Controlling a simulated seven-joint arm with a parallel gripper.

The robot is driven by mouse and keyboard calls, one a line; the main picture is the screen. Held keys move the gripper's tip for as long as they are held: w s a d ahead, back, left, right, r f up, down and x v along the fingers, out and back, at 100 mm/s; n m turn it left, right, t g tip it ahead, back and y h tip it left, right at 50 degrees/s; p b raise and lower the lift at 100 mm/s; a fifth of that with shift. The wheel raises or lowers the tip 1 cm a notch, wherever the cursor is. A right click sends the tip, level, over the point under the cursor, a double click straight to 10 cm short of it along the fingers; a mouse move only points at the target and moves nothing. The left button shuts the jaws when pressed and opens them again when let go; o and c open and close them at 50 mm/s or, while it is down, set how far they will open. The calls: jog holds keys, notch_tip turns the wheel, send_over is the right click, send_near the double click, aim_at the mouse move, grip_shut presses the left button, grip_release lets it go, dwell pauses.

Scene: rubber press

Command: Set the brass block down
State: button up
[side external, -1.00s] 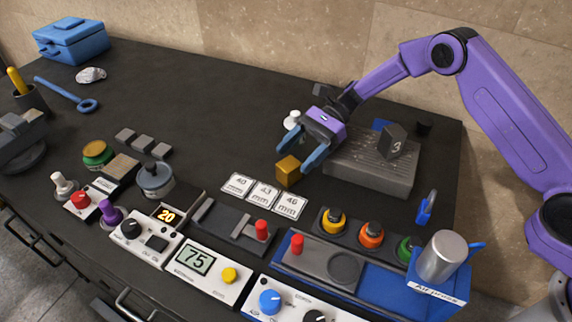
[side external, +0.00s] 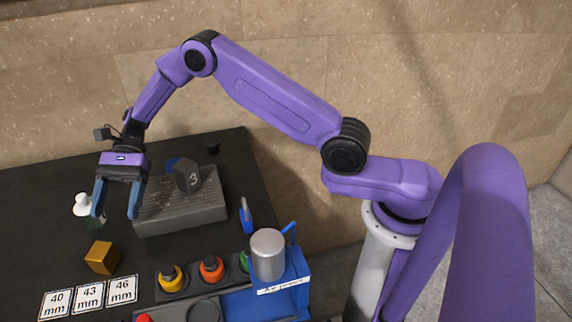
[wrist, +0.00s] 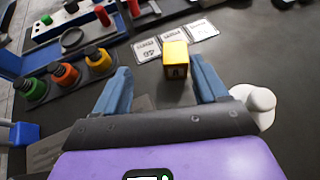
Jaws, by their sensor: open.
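The brass block (side external: 102,257) rests on the dark bench top, beside the number cards. In the wrist view the brass block (wrist: 175,60) lies beyond my fingertips, with a dark mark on its near face. My gripper (side external: 116,213) is open and empty, its blue fingers pointing down. It hangs above and behind the block, clear of it. In the wrist view my gripper (wrist: 162,72) has its fingers spread wide, with the block seen between and past the tips.
Cards marked 40, 43 and 46 mm (side external: 90,297) lie in front of the block. A grey slab (side external: 205,215) carrying a dark block marked 3 (side external: 187,176) stands right. A white-topped bottle (side external: 83,203) is left of my gripper. Coloured knobs (side external: 212,268) and a metal cylinder (side external: 268,253) stand front right.

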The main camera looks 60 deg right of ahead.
jog(key=s+d+r+n+h, duration=0.2)
jog(key=s+n+h, duration=0.15)
jog(key=s, duration=0.25)
jog(key=s+d+r+n+h, duration=0.2)
jog(key=s+n, duration=0.2)
jog(key=s, duration=0.2)
jog(key=s+d+r+n+h, duration=0.2)
jog(key=s+n+h, duration=0.15)
jog(key=s, duration=0.35)
jog(key=s+d+r+n+t+h, duration=0.1)
jog(key=s+d+n+t, duration=0.5)
jog(key=s+d+n, duration=0.7)
jog(key=s+d+h, duration=0.1)
jog(key=s+d, duration=0.1)
jog(key=d, duration=0.1)
jog(key=shift+s+n, duration=0.3)
